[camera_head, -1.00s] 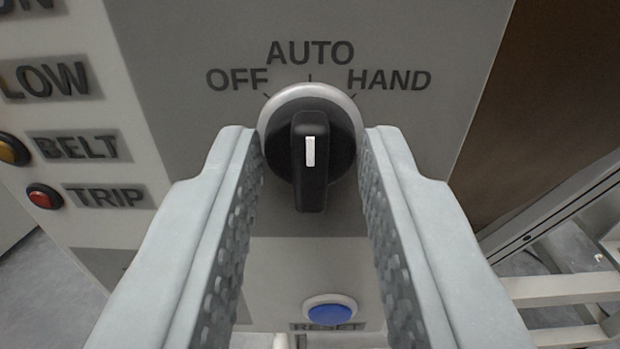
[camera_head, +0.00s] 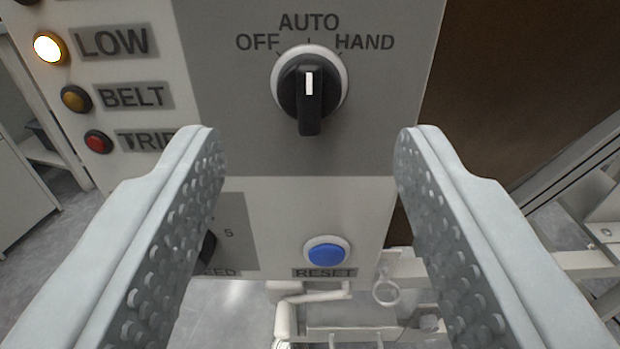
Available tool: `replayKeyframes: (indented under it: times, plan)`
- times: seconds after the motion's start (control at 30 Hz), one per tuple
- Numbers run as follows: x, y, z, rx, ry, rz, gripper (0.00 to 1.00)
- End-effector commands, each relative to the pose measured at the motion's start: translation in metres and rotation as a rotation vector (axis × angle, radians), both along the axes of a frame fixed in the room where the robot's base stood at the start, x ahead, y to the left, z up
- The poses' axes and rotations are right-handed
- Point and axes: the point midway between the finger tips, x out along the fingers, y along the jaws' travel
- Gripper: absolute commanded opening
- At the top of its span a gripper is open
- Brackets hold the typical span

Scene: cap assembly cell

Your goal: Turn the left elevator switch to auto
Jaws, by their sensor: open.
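The black rotary switch (camera_head: 309,95) with a pale ring sits on the grey panel in the upper middle of the camera_head view. Its white mark stands upright, in line with the AUTO label (camera_head: 309,22), between OFF (camera_head: 257,41) and HAND (camera_head: 365,41). My gripper (camera_head: 310,140) is wide open and empty. Its two fingers stand well to the left and right of the switch, below and apart from it. Nothing hides the switch.
A blue RESET button (camera_head: 326,251) is on the panel below, between my fingers. At left are a lit LOW lamp (camera_head: 50,47), an amber BELT lamp (camera_head: 75,98) and a red TRIP lamp (camera_head: 97,141). A brown surface (camera_head: 520,90) lies at right.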

Motion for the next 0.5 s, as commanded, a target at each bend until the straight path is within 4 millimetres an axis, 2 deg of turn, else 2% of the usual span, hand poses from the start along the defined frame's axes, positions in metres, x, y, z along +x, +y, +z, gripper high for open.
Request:
replayKeyframes:
  times: [0.1,0.5]
  plan:
    - [-0.026,0.0,0.0,0.0,0.001,-0.002,0.49]
    - [-0.102,0.003,0.0,0.0,0.0,-0.002,0.49]
